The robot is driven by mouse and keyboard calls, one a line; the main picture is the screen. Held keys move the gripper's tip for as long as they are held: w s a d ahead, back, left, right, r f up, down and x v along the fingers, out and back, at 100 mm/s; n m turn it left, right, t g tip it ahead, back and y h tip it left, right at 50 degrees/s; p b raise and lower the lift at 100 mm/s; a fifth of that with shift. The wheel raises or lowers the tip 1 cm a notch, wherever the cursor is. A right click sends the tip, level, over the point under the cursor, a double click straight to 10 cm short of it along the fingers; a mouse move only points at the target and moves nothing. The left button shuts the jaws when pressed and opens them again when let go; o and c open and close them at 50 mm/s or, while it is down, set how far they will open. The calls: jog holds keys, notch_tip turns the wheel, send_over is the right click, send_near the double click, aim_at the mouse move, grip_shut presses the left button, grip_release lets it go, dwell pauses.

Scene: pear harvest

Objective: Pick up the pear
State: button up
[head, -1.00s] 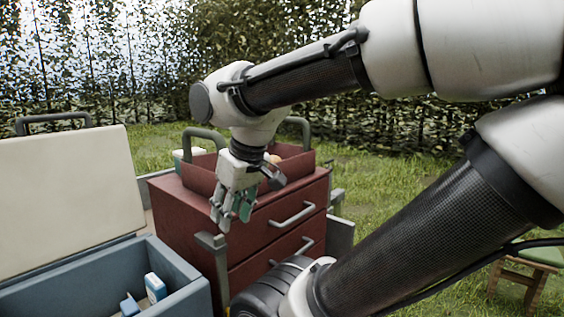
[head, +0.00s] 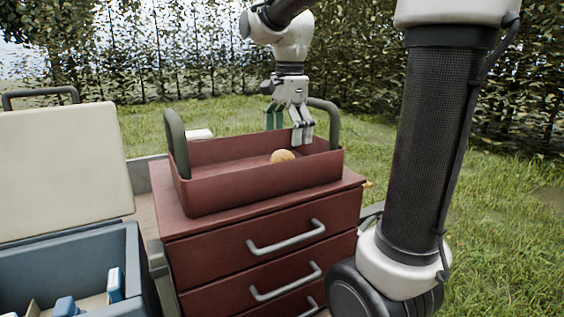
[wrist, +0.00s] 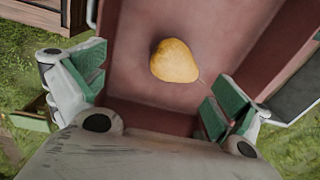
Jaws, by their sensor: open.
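The yellow-tan pear (head: 283,156) lies inside a red open tray (head: 240,186) on top of a red drawer cabinet. In the wrist view the pear (wrist: 175,61) lies on the tray floor, ahead of and between my fingers, with its thin stem pointing to the lower right. My gripper (head: 290,132) is above the tray, pointing down, open and empty. Its green-padded fingers (wrist: 155,95) are spread wide in the wrist view and do not touch the pear. In the head view the tray's front wall hides the pear's lower part.
The tray has tall dark green handles (head: 176,143) at both ends. The red cabinet (head: 262,245) has grey drawer pulls. A blue cooler (head: 75,265) with its lid up stands at the left, with small blue-and-white items inside. Grass and a hedge lie behind.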

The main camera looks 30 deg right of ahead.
aim_at(282, 159)
jog(key=w+m, duration=0.3)
jog(key=shift+w+d+f+g, duration=0.15)
jog(key=shift+d+g, duration=0.15)
jog(key=shift+g, duration=0.1)
jog(key=shift+w+f, duration=0.2)
jog(key=shift+f, duration=0.1)
jog(key=shift+m, duration=0.3)
notch_tip(282, 159, down, 7)
jog(key=shift+s+f, duration=0.1)
jog(key=c, duration=1.2)
